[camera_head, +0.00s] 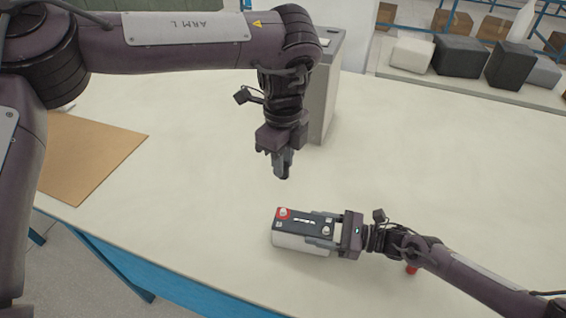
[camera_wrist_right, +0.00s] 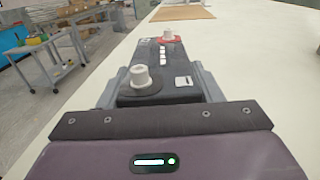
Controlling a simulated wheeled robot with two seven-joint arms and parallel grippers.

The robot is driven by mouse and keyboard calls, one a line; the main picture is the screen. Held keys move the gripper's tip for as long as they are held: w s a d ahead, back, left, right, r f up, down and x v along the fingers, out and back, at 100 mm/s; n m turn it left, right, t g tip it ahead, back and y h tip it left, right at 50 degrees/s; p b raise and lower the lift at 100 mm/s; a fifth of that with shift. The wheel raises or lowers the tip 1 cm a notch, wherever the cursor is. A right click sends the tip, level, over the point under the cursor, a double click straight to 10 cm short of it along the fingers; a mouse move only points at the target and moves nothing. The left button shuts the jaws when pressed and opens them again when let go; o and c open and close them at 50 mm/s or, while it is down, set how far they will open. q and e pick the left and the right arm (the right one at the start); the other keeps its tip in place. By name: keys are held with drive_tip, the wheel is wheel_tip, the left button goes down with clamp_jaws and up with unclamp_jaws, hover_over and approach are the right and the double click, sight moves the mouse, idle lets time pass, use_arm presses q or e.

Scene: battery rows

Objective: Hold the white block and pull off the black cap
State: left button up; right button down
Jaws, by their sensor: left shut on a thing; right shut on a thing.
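The white block (camera_head: 300,243) is a battery with a white body and a black top, lying on the table at lower middle. In the right wrist view its top (camera_wrist_right: 170,65) shows two bare white posts, the far one (camera_wrist_right: 168,35) ringed red and the near one (camera_wrist_right: 141,79) ringed black. My right gripper (camera_head: 325,236) is shut on the block, a finger on each long side. My left gripper (camera_head: 283,172) points down above and behind the block, apart from it. It is shut on a small dark thing at its fingertips, apparently the black cap (camera_head: 284,174).
A red cap (camera_head: 411,268) stands on the table by my right forearm. A brown board (camera_head: 90,155) lies at left. A grey bin (camera_head: 325,90) stands behind my left gripper. The table's right side is clear.

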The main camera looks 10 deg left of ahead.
use_arm(q)
drive_tip(key=shift+r, duration=1)
use_arm(e)
drive_tip(key=shift+c, duration=1.8)
unclamp_jaws()
drive_tip(key=d, duration=0.4)
drive_tip(key=s+d, duration=0.1)
drive_tip(key=d, duration=0.7)
drive_tip(key=shift+s, duration=0.2)
use_arm(q)
drive_tip(key=shift+f, duration=0.1)
use_arm(e)
drive_tip(key=shift+f, duration=0.1)
